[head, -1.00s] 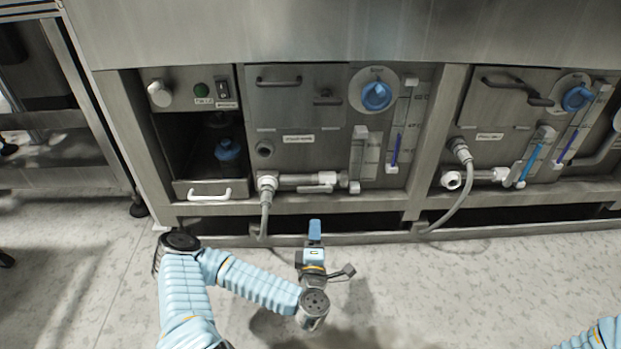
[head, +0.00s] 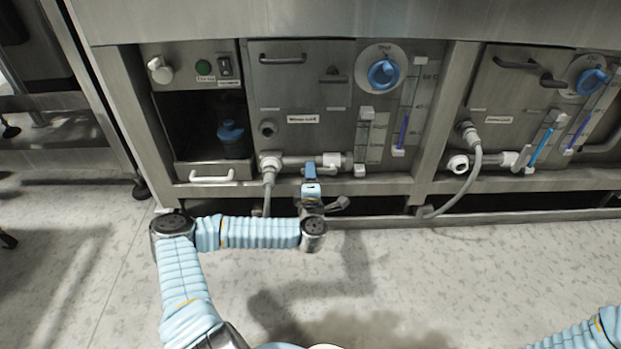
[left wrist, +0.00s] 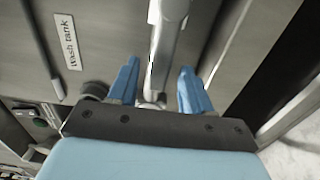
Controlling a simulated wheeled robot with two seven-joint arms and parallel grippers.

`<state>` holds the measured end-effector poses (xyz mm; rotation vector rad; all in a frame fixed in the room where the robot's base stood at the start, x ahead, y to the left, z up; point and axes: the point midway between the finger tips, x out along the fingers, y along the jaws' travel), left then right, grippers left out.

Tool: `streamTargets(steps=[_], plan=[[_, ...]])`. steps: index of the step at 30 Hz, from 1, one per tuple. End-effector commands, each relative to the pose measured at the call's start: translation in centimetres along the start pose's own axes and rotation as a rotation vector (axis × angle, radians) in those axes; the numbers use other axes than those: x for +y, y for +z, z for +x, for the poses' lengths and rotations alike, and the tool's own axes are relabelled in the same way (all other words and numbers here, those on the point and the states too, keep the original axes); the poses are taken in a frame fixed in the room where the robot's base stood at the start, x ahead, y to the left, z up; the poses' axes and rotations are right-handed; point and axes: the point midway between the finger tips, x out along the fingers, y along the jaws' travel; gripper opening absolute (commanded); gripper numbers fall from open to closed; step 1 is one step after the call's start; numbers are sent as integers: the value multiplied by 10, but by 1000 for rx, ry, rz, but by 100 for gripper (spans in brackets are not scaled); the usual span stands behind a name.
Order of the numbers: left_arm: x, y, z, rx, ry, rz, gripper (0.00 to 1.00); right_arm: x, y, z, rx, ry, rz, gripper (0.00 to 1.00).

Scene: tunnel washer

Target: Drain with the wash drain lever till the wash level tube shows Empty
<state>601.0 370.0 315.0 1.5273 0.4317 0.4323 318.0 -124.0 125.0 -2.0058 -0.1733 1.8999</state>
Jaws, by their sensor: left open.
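The wash tank front carries a "Wash tank" label (left wrist: 66,42), which also shows in the head view (head: 303,119). A pale drain pipe (head: 298,161) runs low across it; the drain lever there is partly hidden by my left gripper (head: 311,172). In the left wrist view the blue fingers of the left gripper (left wrist: 157,88) stand open on either side of a pale bar (left wrist: 165,40), likely the lever or pipe; contact is unclear. The wash level tube (head: 364,140) looks grey; its level is too small to read. My right gripper is out of view.
A blue dial (head: 383,73) and a tube with dark blue fill (head: 403,130) are on the wash front. A grey hose (head: 268,188) hangs left of my gripper. A second tank front (head: 515,100) stands right. The floor in front is clear.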

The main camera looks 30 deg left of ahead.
Motion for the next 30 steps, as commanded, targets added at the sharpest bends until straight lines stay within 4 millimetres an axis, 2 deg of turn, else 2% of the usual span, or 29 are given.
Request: streamTargets(steps=[6, 15, 25, 30], plan=[[0, 0, 0, -1, 0, 0, 47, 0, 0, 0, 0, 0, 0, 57], [0, 0, 0, -1, 0, 0, 1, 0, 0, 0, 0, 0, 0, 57], [0, -1, 0, -1, -1, 3, 0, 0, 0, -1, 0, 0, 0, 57], [4, -10, 6, 0, 0, 35, 0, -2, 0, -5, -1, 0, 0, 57]])
